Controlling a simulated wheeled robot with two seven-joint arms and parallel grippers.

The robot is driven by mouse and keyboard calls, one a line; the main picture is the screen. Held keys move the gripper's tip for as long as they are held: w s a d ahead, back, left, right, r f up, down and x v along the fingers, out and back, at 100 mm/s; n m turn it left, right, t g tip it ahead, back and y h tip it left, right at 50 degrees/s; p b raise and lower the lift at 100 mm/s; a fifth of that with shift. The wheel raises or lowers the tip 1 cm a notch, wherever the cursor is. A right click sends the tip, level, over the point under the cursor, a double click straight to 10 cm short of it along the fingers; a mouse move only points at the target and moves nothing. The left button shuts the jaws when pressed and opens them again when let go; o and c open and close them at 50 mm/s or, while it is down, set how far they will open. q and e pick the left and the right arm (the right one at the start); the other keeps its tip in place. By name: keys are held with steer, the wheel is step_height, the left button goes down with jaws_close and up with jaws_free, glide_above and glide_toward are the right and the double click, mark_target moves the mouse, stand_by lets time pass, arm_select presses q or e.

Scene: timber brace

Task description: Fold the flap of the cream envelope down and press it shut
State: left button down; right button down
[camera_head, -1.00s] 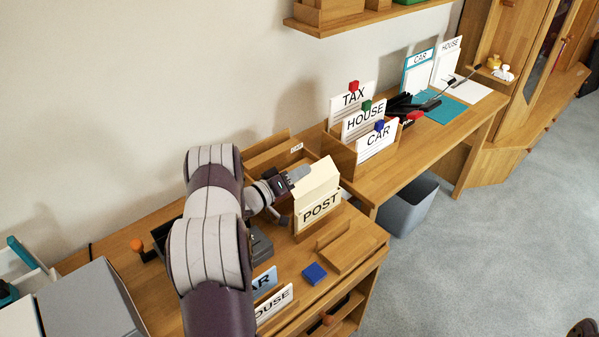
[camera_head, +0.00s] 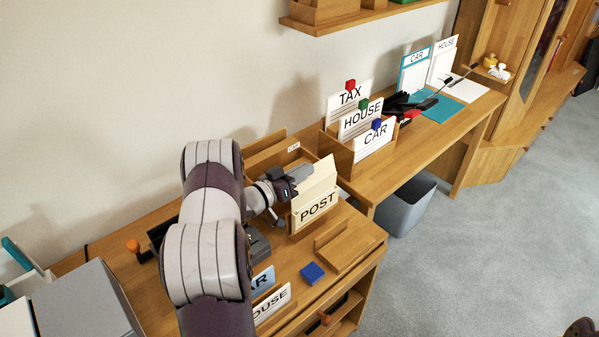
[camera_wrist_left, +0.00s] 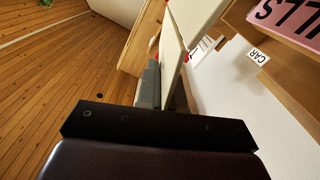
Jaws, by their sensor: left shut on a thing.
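The cream envelope (camera_head: 316,206), marked POST, stands upright on the desk in the head view. Its flap (camera_head: 318,178) still stands up above the lettered front. My left gripper (camera_head: 302,172) reaches in from the left and is shut at the flap's left edge; its fingers hide part of that edge. In the left wrist view the gripper's fingers (camera_wrist_left: 152,88) lie beside a cream panel (camera_wrist_left: 195,22) that looks like the envelope. The exact contact is hidden. My right gripper is not in view.
A wooden tray (camera_head: 345,244) and a blue block (camera_head: 313,272) are in front of the envelope. A rack with TAX, HOUSE and CAR cards (camera_head: 374,142) stands behind it to the right. CAR and HOUSE cards (camera_head: 272,304) stand at the front. A grey bin (camera_head: 405,207) is on the floor.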

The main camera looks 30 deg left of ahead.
arm_select(q)
steer(key=shift+s+d+r+m, duration=0.1)
steer(key=shift+d+m, duration=0.25)
steer(key=shift+m, duration=0.45)
steer(key=c, duration=1.3)
jaws_free()
steer(key=shift+c, duration=0.2)
steer(key=b+v, duration=0.1)
steer(key=v, duration=1.1)
steer(key=shift+s, duration=0.35)
steer(key=shift+a, duration=0.1)
